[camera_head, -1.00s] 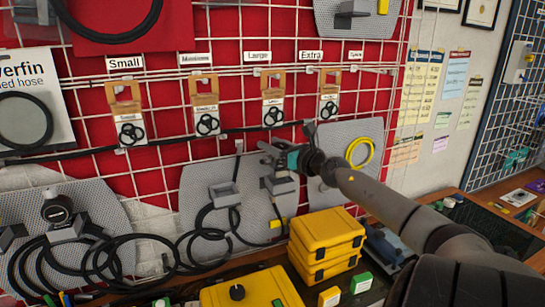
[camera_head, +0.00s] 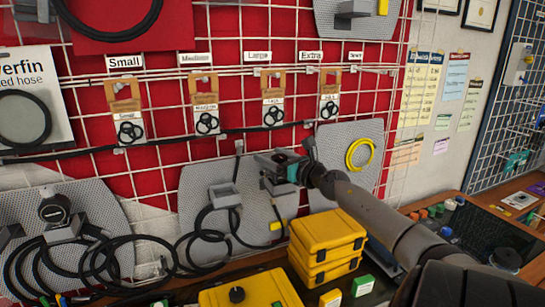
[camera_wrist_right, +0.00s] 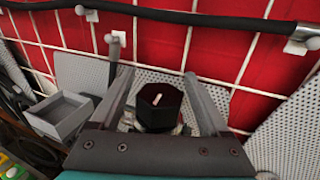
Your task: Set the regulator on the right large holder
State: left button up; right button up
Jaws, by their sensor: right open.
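The regulator shows in the right wrist view as a black faceted knob (camera_wrist_right: 159,105) with a white mark, between my right gripper's two fingers. My right gripper (camera_wrist_right: 155,78) is open, with a finger on each side of the knob. In the head view my right gripper (camera_head: 266,161) is at the grey pegboard, over the right large holder (camera_head: 281,187), which it partly hides. The regulator's lower part is hidden by the gripper, so I cannot tell how it sits in the holder. The left large holder (camera_head: 224,195) is an empty grey box; it also shows in the wrist view (camera_wrist_right: 62,117). My left gripper is out of view.
Yellow cases (camera_head: 327,240) are stacked on the bench below. A round black gauge (camera_head: 55,208) and looped black hoses (camera_head: 105,262) hang at the left. A black cable (camera_wrist_right: 215,17) crosses the wire grid above the gripper. A yellow hose ring (camera_head: 360,153) hangs to the right.

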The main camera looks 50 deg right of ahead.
jog(key=shift+r, duration=0.15)
jog(key=shift+s, duration=0.1)
jog(key=s+a, duration=0.2)
jog(key=s, duration=0.9)
jog(key=shift+s+a+p, duration=0.15)
jog(key=shift+s+p, duration=0.15)
jog(key=shift+p, duration=0.1)
dwell(0.3)
